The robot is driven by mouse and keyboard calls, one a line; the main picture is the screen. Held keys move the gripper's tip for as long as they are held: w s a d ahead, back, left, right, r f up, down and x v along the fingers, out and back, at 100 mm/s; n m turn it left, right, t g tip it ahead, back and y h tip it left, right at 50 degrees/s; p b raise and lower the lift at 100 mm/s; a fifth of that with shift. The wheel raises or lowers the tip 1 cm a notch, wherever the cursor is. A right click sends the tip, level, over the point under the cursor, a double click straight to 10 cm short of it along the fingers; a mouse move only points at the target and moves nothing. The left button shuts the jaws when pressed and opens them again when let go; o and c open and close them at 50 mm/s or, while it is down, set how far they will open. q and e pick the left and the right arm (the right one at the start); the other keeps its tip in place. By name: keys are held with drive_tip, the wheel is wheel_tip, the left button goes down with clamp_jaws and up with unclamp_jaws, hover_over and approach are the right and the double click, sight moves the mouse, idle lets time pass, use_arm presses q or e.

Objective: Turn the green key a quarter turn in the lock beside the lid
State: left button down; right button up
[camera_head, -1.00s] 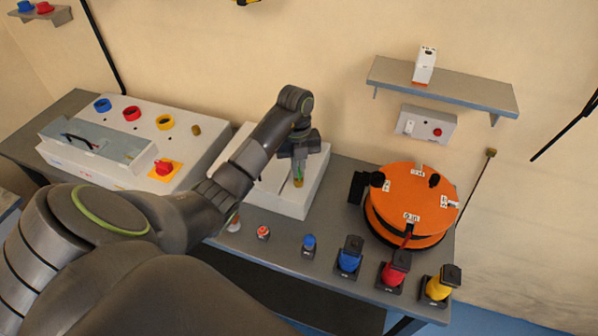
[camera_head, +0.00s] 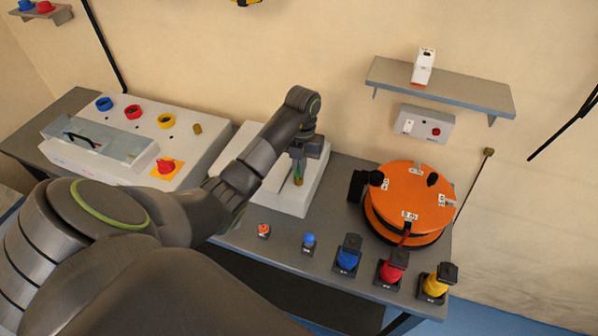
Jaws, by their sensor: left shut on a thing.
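My left gripper (camera_head: 299,172) points down over the right part of a pale box (camera_head: 291,203). It is shut on the green key (camera_head: 299,173), of which only a small strip shows between the fingers. Just below the key is a brass lock (camera_head: 298,182) on the box top. The key looks upright at the lock; how far it is turned is too small to tell. My left arm covers much of the box, and I cannot make out the lid there. My right gripper is not in view.
An orange drum (camera_head: 412,197) stands right. Several coloured connectors, including a blue one (camera_head: 347,258), line the front edge. A shelf (camera_head: 440,88) is on the wall.

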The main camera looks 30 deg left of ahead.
use_arm(q)
drive_tip(key=shift+r, duration=0.1)
drive_tip(key=shift+m, duration=1.1)
drive_tip(key=c, duration=1.5)
unclamp_jaws()
